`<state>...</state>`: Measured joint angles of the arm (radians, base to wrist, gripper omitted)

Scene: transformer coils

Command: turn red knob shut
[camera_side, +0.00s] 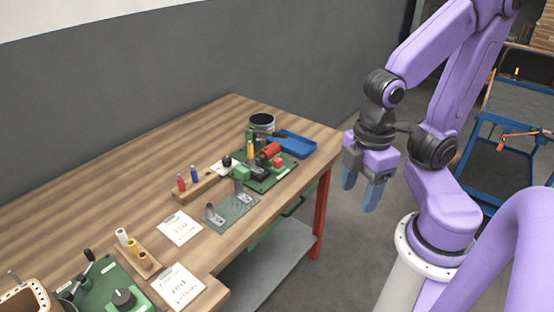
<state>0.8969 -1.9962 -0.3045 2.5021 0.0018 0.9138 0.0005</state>
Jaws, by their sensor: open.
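A small round red knob (278,162) sits on a green board (283,176) near the right end of the wooden bench. My gripper (361,188) hangs off the bench's right edge, pointing down. Its two blue-tipped fingers are apart with nothing between them. It is well to the right of the green board and touches nothing.
The wooden bench (110,190) has clear room along its back. A blue tray (292,144) and a dark-topped can (262,123) stand behind the board. A metal bracket plate (232,212), spool racks (196,187), paper cards (180,227) and another green board (105,283) lie nearer the front.

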